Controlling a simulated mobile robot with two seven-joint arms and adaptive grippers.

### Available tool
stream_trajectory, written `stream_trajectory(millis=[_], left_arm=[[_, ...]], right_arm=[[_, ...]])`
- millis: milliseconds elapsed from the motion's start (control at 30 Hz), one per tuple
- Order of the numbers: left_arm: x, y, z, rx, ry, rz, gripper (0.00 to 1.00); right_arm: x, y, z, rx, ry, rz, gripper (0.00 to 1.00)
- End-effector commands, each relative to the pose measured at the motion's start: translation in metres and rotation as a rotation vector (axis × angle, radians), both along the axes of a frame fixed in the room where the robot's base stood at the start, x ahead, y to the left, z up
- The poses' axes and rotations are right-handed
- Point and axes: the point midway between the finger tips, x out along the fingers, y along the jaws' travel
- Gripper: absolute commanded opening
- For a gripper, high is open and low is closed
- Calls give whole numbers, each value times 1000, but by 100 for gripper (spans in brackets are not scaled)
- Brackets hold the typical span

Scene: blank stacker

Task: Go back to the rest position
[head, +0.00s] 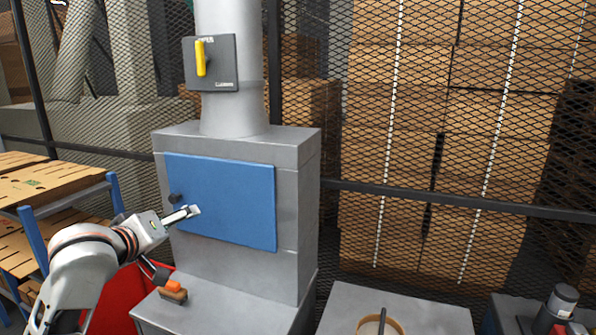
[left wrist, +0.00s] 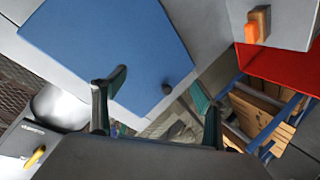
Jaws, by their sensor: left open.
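My left gripper (head: 188,214) is in front of the left part of a blue door (head: 225,205) on a grey cabinet, just right of and below the door's black knob (head: 175,198). In the left wrist view its two dark fingers (left wrist: 158,92) are spread apart with nothing between them. The blue door (left wrist: 110,45) and its knob (left wrist: 167,88) lie beyond the fingers, and the knob is not gripped. The door looks shut. My right gripper is not in view.
An orange-and-wood tool (head: 173,292) lies on the grey ledge under my left forearm. A red bin (head: 110,300) and pallets (head: 50,180) stand left. A switch box with a yellow handle (head: 201,58) is above. A round container (head: 380,325) sits at front.

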Motion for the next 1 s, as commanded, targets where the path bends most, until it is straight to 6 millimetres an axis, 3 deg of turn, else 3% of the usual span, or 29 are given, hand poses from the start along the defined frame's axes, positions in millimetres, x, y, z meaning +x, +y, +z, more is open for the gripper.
stream_trajectory(millis=[33, 200, 367, 500, 600, 800, 1000], left_arm=[[-13, 1, -34, 79, 34, -9, 72], [-62, 13, -122, 372, 131, -55, 72], [-122, 26, -192, 644, 243, -125, 72], [-181, 41, -240, 874, 356, -210, 72], [-221, 51, -264, 1017, 431, -277, 72], [-286, 68, -292, 1228, 559, -403, 72], [-334, 79, -310, 1374, 651, -521, 72]], right_arm=[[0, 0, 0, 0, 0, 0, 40], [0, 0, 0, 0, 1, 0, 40], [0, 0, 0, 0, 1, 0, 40], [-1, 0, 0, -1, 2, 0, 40], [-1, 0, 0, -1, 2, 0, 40], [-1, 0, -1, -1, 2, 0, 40], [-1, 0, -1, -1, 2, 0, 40]])
